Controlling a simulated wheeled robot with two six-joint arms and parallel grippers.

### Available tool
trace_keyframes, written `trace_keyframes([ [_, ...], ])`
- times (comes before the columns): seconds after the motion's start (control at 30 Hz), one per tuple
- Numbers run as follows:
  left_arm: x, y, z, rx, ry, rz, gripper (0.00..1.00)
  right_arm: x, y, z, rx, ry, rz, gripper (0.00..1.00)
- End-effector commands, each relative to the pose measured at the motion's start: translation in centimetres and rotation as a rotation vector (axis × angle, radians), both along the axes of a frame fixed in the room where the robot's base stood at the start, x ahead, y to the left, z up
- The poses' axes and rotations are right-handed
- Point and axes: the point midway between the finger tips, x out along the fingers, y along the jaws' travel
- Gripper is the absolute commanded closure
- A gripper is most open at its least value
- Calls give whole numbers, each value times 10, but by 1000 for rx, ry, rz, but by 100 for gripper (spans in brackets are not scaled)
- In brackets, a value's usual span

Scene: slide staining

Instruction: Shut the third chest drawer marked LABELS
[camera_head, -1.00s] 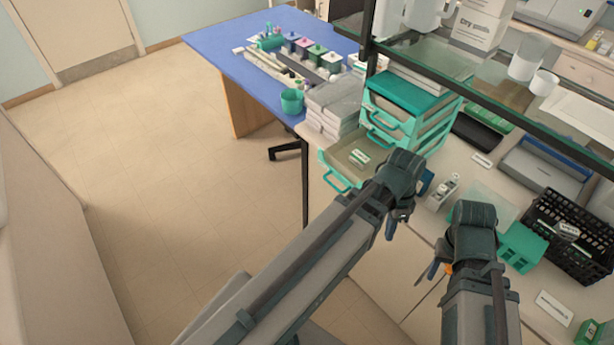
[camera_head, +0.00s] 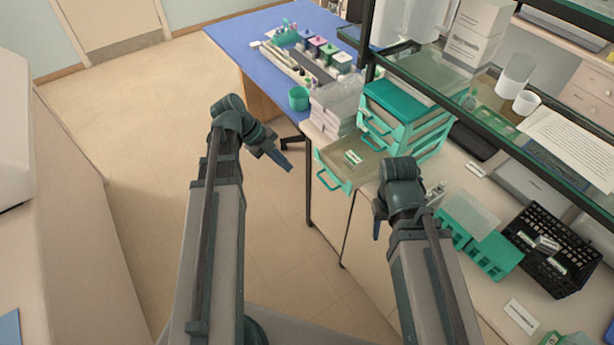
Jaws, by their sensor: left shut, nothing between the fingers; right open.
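The small green-and-white drawer chest (camera_head: 408,112) stands on the bench right of centre. Its lowest visible drawer (camera_head: 334,183) is pulled well out toward the front left, with a teal handle on its front and a small green-and-white item (camera_head: 352,157) inside. Its marking is not readable. The drawers above it look shut. My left gripper (camera_head: 286,165) is shut and empty, left of the open drawer's front and apart from it. My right gripper (camera_head: 377,228) is open, in front of the bench at the drawer's lower right; its fingers are partly hidden by its wrist.
White stacked boxes (camera_head: 335,108) and a green cup (camera_head: 299,98) are left of the chest. A glass shelf (camera_head: 480,105) overhangs at the right. A green rack (camera_head: 493,255) and black crate (camera_head: 552,240) stand on the bench. The floor at left is clear.

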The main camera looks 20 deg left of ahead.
Motion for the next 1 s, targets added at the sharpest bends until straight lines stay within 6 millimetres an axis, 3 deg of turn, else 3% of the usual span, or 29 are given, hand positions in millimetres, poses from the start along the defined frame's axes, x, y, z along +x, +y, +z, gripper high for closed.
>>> trace_keyframes([
  [0.17,1,-5,-12,1,0,-1,100,0,0,-12,0,0,1,50],
  [0.73,13,-54,-91,2,3,0,100,0,0,-91,-1,0,1,50],
  [1.0,40,-73,-92,2,3,0,100,0,0,-92,-1,0,1,50],
])
